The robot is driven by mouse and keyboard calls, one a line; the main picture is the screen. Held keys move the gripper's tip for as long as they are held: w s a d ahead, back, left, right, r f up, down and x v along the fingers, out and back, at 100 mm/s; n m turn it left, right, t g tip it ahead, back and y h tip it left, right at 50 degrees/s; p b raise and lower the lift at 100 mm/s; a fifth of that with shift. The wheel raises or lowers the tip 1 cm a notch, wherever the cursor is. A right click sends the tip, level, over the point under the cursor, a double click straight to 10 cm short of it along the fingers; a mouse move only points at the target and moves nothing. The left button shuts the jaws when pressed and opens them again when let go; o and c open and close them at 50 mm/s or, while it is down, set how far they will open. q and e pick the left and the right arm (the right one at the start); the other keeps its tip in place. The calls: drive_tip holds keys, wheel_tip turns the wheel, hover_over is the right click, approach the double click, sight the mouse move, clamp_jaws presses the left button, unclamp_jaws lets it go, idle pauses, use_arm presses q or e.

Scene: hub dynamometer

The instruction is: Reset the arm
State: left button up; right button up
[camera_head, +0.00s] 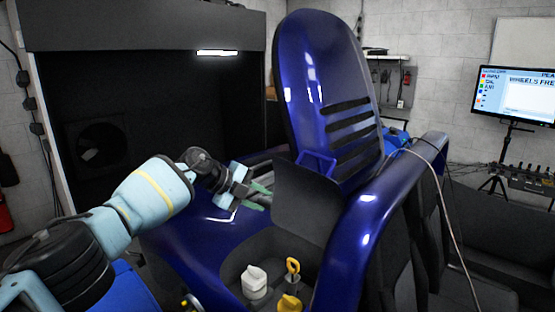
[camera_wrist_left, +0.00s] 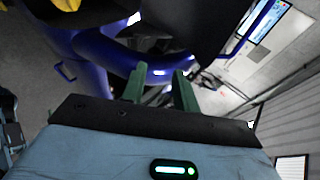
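My left arm comes in from the left in the head view. Its gripper (camera_head: 255,198), with green fingers, is over the blue bodywork (camera_head: 195,245), left of the raised blue hood (camera_head: 318,85). In the left wrist view the two green fingers (camera_wrist_left: 160,90) stand apart with nothing visible between them, so the gripper is open and empty. Blue and dark car parts show beyond the fingertips; I cannot tell whether the fingers touch anything. My right gripper is not in view.
A white cap (camera_head: 254,282), a yellow ring handle (camera_head: 292,268) and a yellow cap (camera_head: 289,302) stand in the open bay below the gripper. A thin cable (camera_head: 445,195) hangs over the car at right. A monitor (camera_head: 515,94) stands at the far right.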

use_arm(q)
drive_tip(key=s+d+f+n+t+h, duration=0.25)
drive_tip(key=s+d+f+n, duration=0.2)
drive_tip(key=s+f, duration=0.4)
drive_tip(key=s+d+f+n+t+h, duration=0.2)
drive_tip(key=s+d+f+n+h, duration=0.3)
drive_tip(key=f, duration=0.7)
drive_tip(key=s+a+f+n+t+y, duration=0.5)
drive_tip(key=s+a+f+n+y, duration=0.6)
drive_tip(key=s+a+f+n, duration=0.45)
drive_tip(key=s+a+f+g+y, duration=0.1)
drive_tip(key=s+a+f, duration=0.1)
drive_tip(key=s, duration=0.4)
drive_tip(key=s+a+f+n+g+y, duration=0.1)
drive_tip(key=s+a+f+g+y, duration=0.1)
drive_tip(key=s+a, duration=0.2)
drive_tip(key=s+a+f+g+y, duration=0.1)
drive_tip(key=s+a, duration=0.3)
drive_tip(key=s, duration=0.5)
drive_tip(key=shift+s+f+n+g, duration=0.3)
drive_tip(key=shift+s+f+g, duration=0.05)
drive_tip(key=shift+f, duration=0.1)
drive_tip(key=shift+w+d, duration=0.1)
drive_tip(key=shift+d, duration=0.05)
